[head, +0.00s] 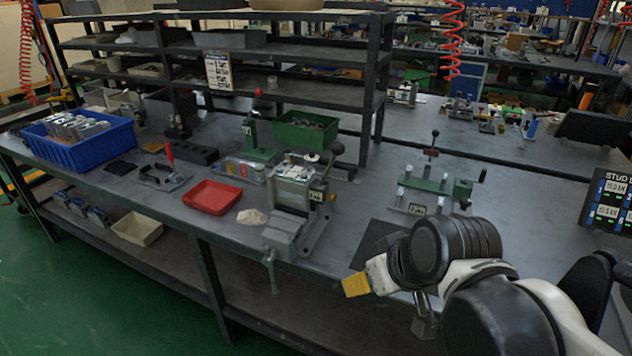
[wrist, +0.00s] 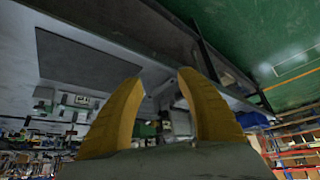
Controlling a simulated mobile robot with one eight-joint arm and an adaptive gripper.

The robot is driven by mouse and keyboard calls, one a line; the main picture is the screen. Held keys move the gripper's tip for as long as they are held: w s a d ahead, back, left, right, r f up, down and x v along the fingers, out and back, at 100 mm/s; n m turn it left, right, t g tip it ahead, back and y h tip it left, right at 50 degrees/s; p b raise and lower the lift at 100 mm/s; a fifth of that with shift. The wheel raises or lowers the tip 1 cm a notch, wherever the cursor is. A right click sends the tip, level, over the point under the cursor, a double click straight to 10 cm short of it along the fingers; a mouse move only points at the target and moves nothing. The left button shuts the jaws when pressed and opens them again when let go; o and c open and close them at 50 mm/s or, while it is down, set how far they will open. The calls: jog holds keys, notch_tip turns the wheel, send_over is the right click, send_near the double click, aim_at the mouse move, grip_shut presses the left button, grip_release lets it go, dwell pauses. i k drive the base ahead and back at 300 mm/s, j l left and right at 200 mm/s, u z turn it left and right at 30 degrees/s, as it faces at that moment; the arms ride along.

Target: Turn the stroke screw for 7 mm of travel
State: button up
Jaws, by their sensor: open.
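My gripper (head: 356,284) is in front of the bench's front edge at lower right; one yellow finger shows in the head view. In the wrist view my gripper (wrist: 160,78) has both yellow fingers spread, with nothing between them. A green fixture (head: 436,188) with a black-knobbed upright lever and a side crank (head: 480,177) stands on the bench behind my gripper. A grey vise-like block (head: 296,205) with a black-knobbed lever and a front handle stands left of my gripper. I cannot tell which part is the stroke screw; no travel scale is readable.
A dark mat (head: 372,243) lies between the vise block and my arm. A red tray (head: 212,196), a blue bin (head: 75,160) and a green bin (head: 305,130) stand farther left. A display (head: 608,205) stands at right. Shelving rises behind.

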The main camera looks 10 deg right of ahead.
aim_at(333, 196)
jog(key=k+l, duration=0.1)
jog(key=l, duration=0.3)
jog(key=k+l, duration=0.1)
jog(key=l, duration=0.3)
jog(key=k+l, duration=0.1)
jog(key=l, duration=0.3)
jog(key=u, duration=0.05)
